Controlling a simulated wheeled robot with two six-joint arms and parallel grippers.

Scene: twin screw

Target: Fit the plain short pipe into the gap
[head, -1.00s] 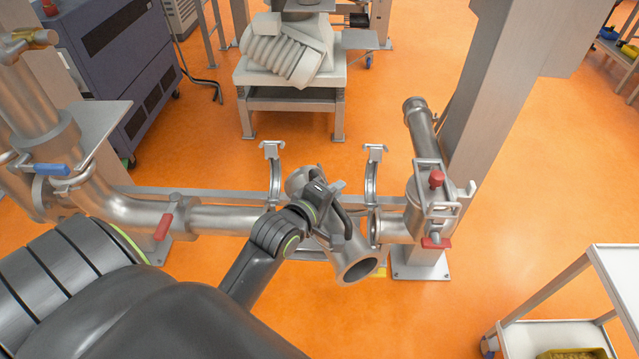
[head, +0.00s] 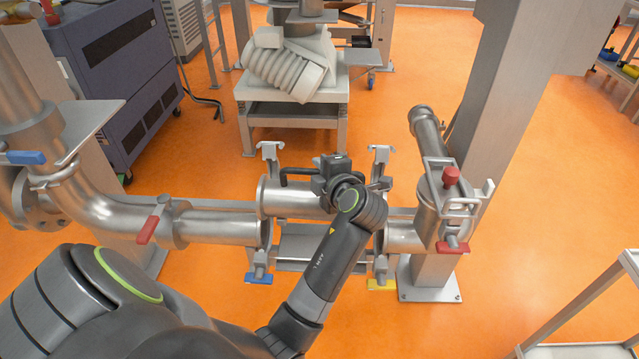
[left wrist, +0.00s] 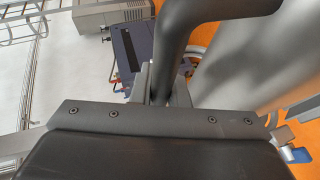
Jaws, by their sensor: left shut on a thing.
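The short steel pipe (head: 290,199) lies level, left to right, in the head view. It appears just behind or above the gap, apart from the fixed pipe ends; its right part is hidden by my wrist. My left gripper (head: 322,172) is shut on the pipe's dark handle (head: 292,171). The left wrist view also shows the handle (left wrist: 172,50) between the fingers, with the pipe (left wrist: 245,60) blurred beside it. The left fixed pipe (head: 215,228) and right fixed pipe (head: 402,236) border the gap. The clamps with blue handle (head: 258,278) and yellow handle (head: 382,284) hang open.
A valve block (head: 448,205) stands on the right pipe, beside a grey column (head: 490,120). Red levers (head: 148,230) stick out from the fixed line. A white cart (head: 585,315) is at the lower right. Orange floor in front is clear.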

